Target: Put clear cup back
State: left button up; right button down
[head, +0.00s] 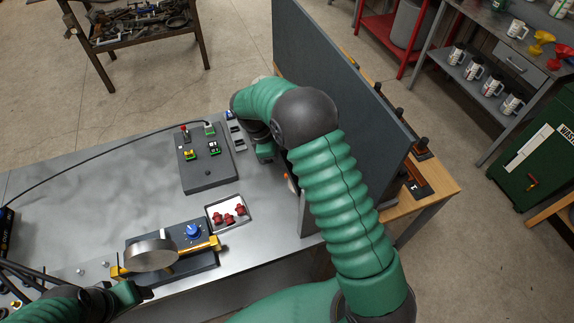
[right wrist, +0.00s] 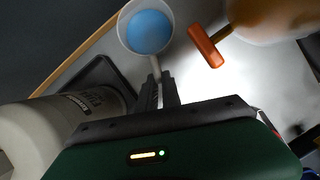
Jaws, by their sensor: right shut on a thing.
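In the right wrist view a pale, see-through-looking round cup (right wrist: 132,44) with a blue inside sits just beyond my right gripper (right wrist: 160,88). A thin pale stem runs from the cup down between the fingers. My right gripper is shut on this stem. In the head view my right arm reaches to the far right of the grey workbench (head: 90,210), beside the dark upright panel (head: 325,75). Its fingers and the cup are hidden there. My left gripper (head: 140,293) is at the lower left near the bench's front edge; its fingers are too unclear to judge.
A white labelled cylinder (right wrist: 45,135), a dark tray (right wrist: 92,74) and an orange-red handle (right wrist: 206,46) lie close around my right gripper. The bench holds a control box (head: 207,176), a tray of red parts (head: 243,203) and a fixture with a round disc (head: 151,254).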

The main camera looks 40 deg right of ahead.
jog(key=shift+a+x, duration=0.1)
jog(key=shift+x, duration=0.5)
jog(key=shift+a+x, duration=0.15)
jog(key=shift+x, duration=0.5)
jog(key=c, duration=1.7)
grip_release()
jog(key=d, duration=0.1)
jog(key=d+f, duration=0.1)
jog(key=shift+w+d, duration=0.2)
jog(key=shift+d, duration=0.1)
jog(key=shift+o, duration=0.8)
jog(key=shift+d, duration=0.1)
jog(key=shift+a+r, duration=0.3)
jog(key=shift+a, duration=0.65)
jog(key=shift+w+a+r, duration=0.1)
jog(key=shift+a+r, duration=0.1)
jog(key=shift+a, duration=0.1)
pick_arm(q)
jog(key=shift+s+d+f+b, duration=0.15)
jog(key=shift+d+b, duration=0.1)
jog(key=shift+d, duration=0.2)
jog(key=shift+w+d+f+b, duration=0.1)
jog(key=shift+d+b, duration=0.1)
jog(key=shift+d, duration=0.2)
pick_arm(e)
jog(key=d+v, duration=0.1)
jog(key=v, duration=0.9)
jog(key=shift+r, duration=0.65)
